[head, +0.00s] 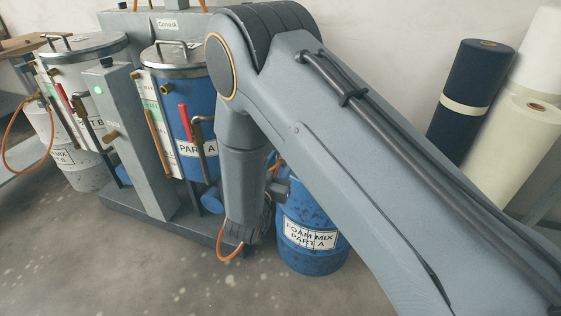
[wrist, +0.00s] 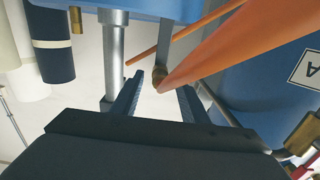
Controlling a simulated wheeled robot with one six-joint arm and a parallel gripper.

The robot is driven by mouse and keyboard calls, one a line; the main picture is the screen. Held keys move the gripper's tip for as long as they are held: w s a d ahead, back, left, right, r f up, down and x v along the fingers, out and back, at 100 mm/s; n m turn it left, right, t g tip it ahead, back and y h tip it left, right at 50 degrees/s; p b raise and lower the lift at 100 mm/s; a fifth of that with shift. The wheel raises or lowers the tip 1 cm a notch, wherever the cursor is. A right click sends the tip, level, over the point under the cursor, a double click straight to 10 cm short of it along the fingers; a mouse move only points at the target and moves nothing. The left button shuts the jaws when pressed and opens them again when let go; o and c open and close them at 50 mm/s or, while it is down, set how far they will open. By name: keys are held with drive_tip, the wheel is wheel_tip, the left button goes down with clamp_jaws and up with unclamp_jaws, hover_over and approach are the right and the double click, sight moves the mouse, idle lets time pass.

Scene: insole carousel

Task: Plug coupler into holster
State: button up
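In the wrist view an orange hose (wrist: 215,47) runs from the upper right, thick near the camera, to a small brown-brass end, seemingly the coupler (wrist: 158,78). My gripper (wrist: 161,82) has its two dark fingers apart, one on each side of this end. Pale gaps show between the end and the fingers, so it looks ungripped. In the head view my arm hides the gripper and the coupler; a loop of orange hose (head: 228,254) shows below my wrist. I cannot make out the holster for certain; a grey upright bar (wrist: 166,42) stands just behind the brass end.
The blue Part A tank (head: 183,100) and grey column (head: 132,140) stand on a dark base (head: 150,218) beside my arm. A blue foam-mix drum (head: 310,258) is close to my wrist. Rolls (head: 465,90) stand at right. Floor in front is clear.

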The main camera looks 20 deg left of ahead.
drive_tip(key=shift+s, duration=0.15)
drive_tip(key=s, duration=0.7)
drive_tip(key=shift+s+a, duration=0.25)
